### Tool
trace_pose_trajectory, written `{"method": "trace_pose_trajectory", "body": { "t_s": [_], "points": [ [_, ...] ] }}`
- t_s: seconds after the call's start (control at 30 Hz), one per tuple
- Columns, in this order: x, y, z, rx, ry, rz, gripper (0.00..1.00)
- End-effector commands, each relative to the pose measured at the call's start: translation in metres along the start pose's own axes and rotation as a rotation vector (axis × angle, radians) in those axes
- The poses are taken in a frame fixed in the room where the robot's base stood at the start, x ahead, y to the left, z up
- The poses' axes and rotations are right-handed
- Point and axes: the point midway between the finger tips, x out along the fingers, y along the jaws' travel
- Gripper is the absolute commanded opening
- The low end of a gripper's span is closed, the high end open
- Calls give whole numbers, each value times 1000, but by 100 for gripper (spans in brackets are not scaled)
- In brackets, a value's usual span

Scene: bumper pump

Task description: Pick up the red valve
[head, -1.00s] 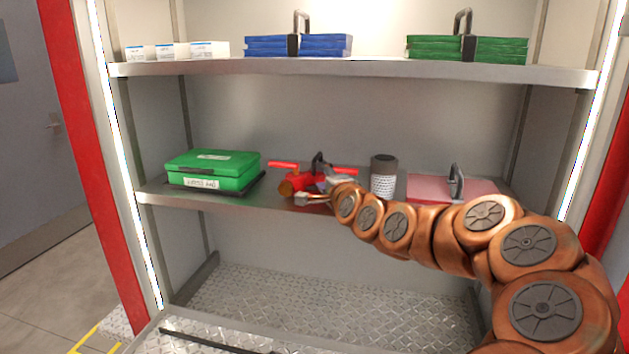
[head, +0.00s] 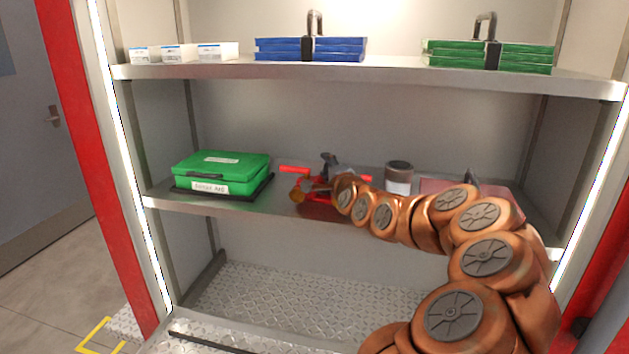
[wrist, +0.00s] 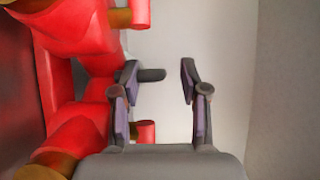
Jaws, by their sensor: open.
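The red valve (head: 311,184) with brass ends is on the middle shelf, between the green case and the grey canister. Part of it is hidden behind my arm in the head view. In the wrist view the valve (wrist: 82,90) fills the left side, close beside the left finger. My gripper (wrist: 158,78) is open, its two fingers apart. A short dark stub (wrist: 151,75) shows between the fingers in the wrist view; I cannot tell whether it belongs to the valve. No red body of the valve lies between the fingertips.
The green case (head: 221,172) is left of the valve. The grey canister (head: 399,176) and a pink box (head: 436,185) are to the right, the box partly behind my arm. The upper shelf (head: 390,72) holds blue cases (head: 280,49), green cases (head: 520,57) and white boxes (head: 179,54).

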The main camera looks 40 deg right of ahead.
Motion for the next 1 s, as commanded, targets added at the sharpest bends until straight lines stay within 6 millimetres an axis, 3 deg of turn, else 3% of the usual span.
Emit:
{"method": "trace_pose_trajectory", "body": {
  "t_s": [0.4,0.83,1.0],
  "points": [
    [10,2,10,-1,-18,2,44],
    [9,1,10,-1,-18,2,0],
    [9,1,8,-1,-17,2,0]
  ]
}}
